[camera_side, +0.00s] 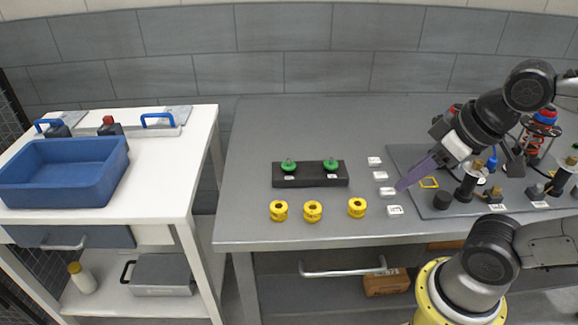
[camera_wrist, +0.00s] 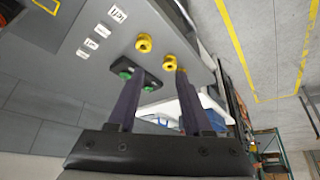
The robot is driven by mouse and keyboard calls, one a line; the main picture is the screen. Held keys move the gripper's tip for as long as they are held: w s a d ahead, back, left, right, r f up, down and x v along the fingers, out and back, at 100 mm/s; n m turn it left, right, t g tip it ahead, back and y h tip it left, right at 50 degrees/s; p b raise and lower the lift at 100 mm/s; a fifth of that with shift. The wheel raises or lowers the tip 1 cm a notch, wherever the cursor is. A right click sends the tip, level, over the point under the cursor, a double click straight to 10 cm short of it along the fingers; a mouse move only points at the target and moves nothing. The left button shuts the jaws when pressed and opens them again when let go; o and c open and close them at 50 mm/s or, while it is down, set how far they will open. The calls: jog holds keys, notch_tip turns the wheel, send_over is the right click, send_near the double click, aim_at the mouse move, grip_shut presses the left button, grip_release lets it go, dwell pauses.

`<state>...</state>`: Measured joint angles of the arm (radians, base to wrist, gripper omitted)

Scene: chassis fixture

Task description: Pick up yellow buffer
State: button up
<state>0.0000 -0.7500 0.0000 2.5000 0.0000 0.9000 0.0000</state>
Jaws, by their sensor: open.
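Three yellow buffers stand in a row near the front edge of the grey table: a left one (camera_side: 278,210), a middle one (camera_side: 313,211) and a right one (camera_side: 357,207). Each is a short ring with a dark hole on top. My gripper (camera_side: 401,186), with purple fingers, is above the table to the right of the buffers, by the white labels. In the wrist view my gripper (camera_wrist: 160,76) is open with nothing held between its fingers. Two buffers show clearly there, one (camera_wrist: 143,43) and another (camera_wrist: 169,61); the third is mostly hidden by the right finger.
A black block (camera_side: 311,182) with two green-topped parts stands behind the buffers. White labels (camera_side: 395,211) lie to their right. A dark plate (camera_side: 408,155) with several posts and fittings fills the right side. A blue bin (camera_side: 65,172) stands on the white cart.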

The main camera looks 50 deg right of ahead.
jog(key=o, duration=0.6)
jog(key=n+g+y, duration=0.1)
jog(key=n+g, duration=0.4)
jog(key=n, duration=1.1)
send_over(359, 199)
jog(key=s, duration=0.1)
notch_tip(359, 199, down, 3)
jog(key=f, duration=0.9)
jog(key=a+f, duration=0.1)
jog(key=f, duration=0.3)
jog(key=shift+w+a+f, duration=0.1)
jog(key=shift+w+f, duration=0.1)
jog(key=shift+f, duration=0.1)
